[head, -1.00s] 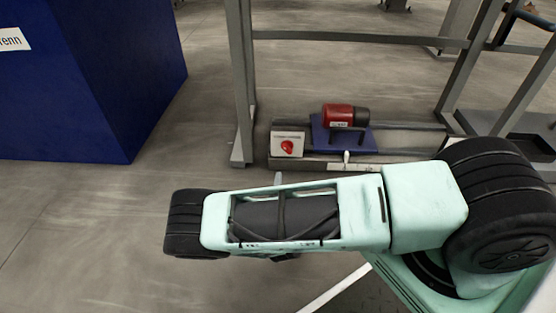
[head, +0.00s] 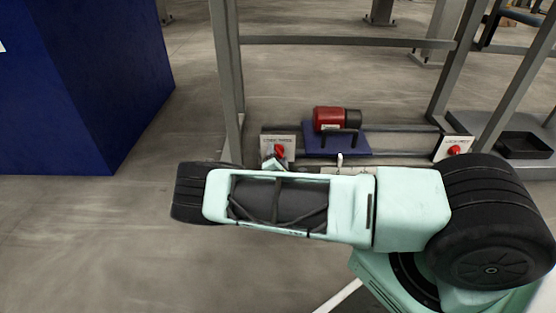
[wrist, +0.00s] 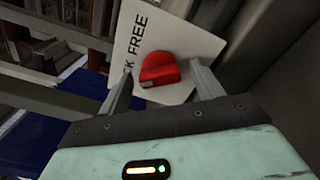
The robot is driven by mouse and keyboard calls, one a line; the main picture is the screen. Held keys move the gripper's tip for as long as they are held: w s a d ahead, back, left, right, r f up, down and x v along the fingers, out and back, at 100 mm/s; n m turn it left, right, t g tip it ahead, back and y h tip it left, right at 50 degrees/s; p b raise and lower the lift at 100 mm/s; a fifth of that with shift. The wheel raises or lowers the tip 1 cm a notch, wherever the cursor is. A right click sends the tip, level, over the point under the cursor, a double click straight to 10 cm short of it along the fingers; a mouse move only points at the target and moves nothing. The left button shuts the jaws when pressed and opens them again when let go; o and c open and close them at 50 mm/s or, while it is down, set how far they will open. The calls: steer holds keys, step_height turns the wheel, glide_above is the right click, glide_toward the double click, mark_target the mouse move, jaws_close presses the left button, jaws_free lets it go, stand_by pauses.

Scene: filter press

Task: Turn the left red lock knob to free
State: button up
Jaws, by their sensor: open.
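The left red lock knob (head: 279,152) sits on a pale label plate (head: 291,143) at the left end of the low rail in the head view. In the wrist view the red knob (wrist: 160,70) is just beyond and between my gripper's fingertips (wrist: 161,74), against the white plate (wrist: 195,52) reading "FREE" and a partly hidden word ending in "K". My gripper is open, one finger on either side of the knob; I cannot tell whether they touch it. In the head view my arm hides most of the gripper; a grey finger shows near the knob.
A second red knob (head: 454,150) is on a plate at the rail's right end. A red and black cylinder (head: 336,119) rests on a blue carriage (head: 318,141) between them. Grey frame posts (head: 226,75) rise around the rail. A large blue cabinet (head: 90,85) stands left, with open floor before it.

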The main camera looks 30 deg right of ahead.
steer(key=shift+w+d, duration=0.1)
steer(key=shift+w, duration=0.1)
steer(key=c, duration=1)
steer(key=shift+m, duration=0.3)
steer(key=m+p, duration=0.1)
steer(key=m, duration=0.1)
steer(key=shift+r+m, duration=0.1)
steer(key=shift+m, duration=0.3)
steer(key=m+p, duration=0.2)
steer(key=m, duration=0.2)
steer(key=shift+m, duration=0.3)
steer(key=m+p, duration=0.3)
steer(key=m, duration=0.2)
steer(key=shift+m, duration=0.4)
steer(key=shift+f, duration=0.2)
